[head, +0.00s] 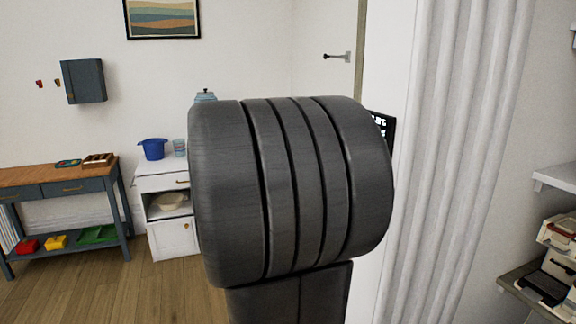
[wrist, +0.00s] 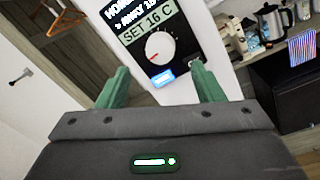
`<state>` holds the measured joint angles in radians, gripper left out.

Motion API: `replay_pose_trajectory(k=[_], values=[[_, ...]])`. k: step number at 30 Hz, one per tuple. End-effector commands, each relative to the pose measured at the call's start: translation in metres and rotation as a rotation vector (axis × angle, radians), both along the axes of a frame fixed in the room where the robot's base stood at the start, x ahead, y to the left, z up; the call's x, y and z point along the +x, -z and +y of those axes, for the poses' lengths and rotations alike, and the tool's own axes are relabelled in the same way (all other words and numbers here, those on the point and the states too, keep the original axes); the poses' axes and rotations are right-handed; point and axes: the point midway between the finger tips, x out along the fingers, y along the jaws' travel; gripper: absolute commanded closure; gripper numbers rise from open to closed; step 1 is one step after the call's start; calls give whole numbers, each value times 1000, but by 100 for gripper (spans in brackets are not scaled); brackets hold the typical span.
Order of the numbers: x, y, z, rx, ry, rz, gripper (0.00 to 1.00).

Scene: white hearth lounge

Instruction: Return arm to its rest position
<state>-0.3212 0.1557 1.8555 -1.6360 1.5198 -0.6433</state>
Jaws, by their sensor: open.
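In the wrist view my gripper (wrist: 158,88) has its two green fingers wide apart, with nothing between them. Just beyond the fingertips is a black thermostat panel (wrist: 178,58) on a white wall. It has a white dial with a red mark, a display reading "SET 16 C" and a lit blue button. In the head view my own dark arm link fills the middle and hides my gripper. Only an edge of the black panel (head: 384,125) shows to the right of the arm link.
A white cabinet (head: 172,240) with a blue pot (head: 152,149) stands left of my arm. A wooden-topped table (head: 58,174) is farther left. White curtain-like folds (head: 455,150) and shelves (head: 556,178) are at right. The wooden floor (head: 150,290) at lower left is clear.

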Motion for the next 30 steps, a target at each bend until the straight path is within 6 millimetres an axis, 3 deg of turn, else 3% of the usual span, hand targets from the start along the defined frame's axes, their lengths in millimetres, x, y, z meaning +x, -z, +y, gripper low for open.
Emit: replay_pose_trajectory(k=[6,15,30], values=[[11,-3,-29,0,4,0,39],[23,-3,-57,0,2,1,39],[26,-3,-64,0,0,0,39]])
